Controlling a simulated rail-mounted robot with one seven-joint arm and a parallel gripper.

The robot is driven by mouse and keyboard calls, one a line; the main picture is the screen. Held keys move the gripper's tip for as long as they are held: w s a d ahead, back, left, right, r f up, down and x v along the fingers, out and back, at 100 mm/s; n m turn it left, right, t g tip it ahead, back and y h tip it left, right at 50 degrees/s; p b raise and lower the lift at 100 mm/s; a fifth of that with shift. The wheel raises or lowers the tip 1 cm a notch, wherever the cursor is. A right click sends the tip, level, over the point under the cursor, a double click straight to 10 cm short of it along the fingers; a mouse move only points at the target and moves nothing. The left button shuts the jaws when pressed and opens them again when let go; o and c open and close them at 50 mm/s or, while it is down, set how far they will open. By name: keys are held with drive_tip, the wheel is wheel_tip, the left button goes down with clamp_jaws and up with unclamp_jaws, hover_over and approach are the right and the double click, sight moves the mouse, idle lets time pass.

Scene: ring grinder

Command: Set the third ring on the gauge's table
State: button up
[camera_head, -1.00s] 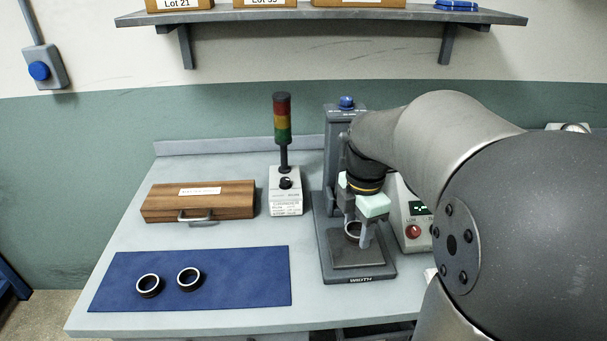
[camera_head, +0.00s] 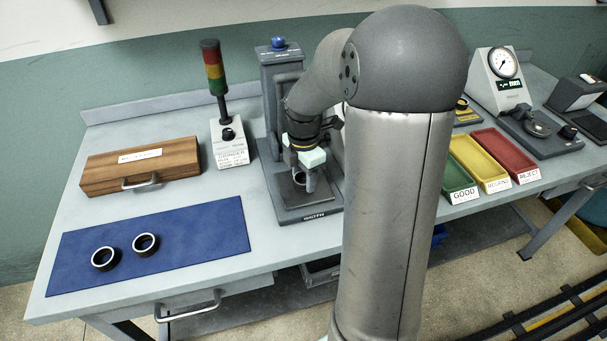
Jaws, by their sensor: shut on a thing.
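My gripper (camera_head: 303,182) points down over the grey stand labelled WIDTH (camera_head: 309,217), at the middle of the bench. Its fingers are shut on a dark ring with a bright rim (camera_head: 299,179), low above or at the stand's square plate. I cannot tell whether the ring touches the plate. Two similar rings, one left (camera_head: 105,258) and one right (camera_head: 145,244), lie on the blue mat (camera_head: 200,232) at the left. A dial gauge (camera_head: 497,80) with a low dark base and a round table (camera_head: 539,124) stands at the right; no ring shows on it.
A wooden case (camera_head: 140,166) and a box with a signal tower (camera_head: 230,145) stand left of the stand. Green (camera_head: 461,188), yellow (camera_head: 480,164) and red (camera_head: 505,153) trays sit between the stand and the dial gauge. My arm hides the bench between.

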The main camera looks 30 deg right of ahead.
drive_tip(key=shift+f, duration=0.2)
drive_tip(key=o, duration=1)
drive_tip(key=shift+o, duration=0.2)
wheel_tip(320, 180, up, 12)
drive_tip(key=s+a+f+m, duration=0.3)
drive_tip(key=s+a+m, duration=0.4)
drive_tip(key=s+m, duration=0.2)
drive_tip(key=s+a+f+m, duration=0.4)
drive_tip(key=s+a+m, duration=0.2)
drive_tip(key=s+m, duration=0.3)
drive_tip(key=shift+s+a+m, duration=0.35)
drive_tip(key=shift+s+m, duration=0.05)
drive_tip(key=shift+s, duration=0.35)
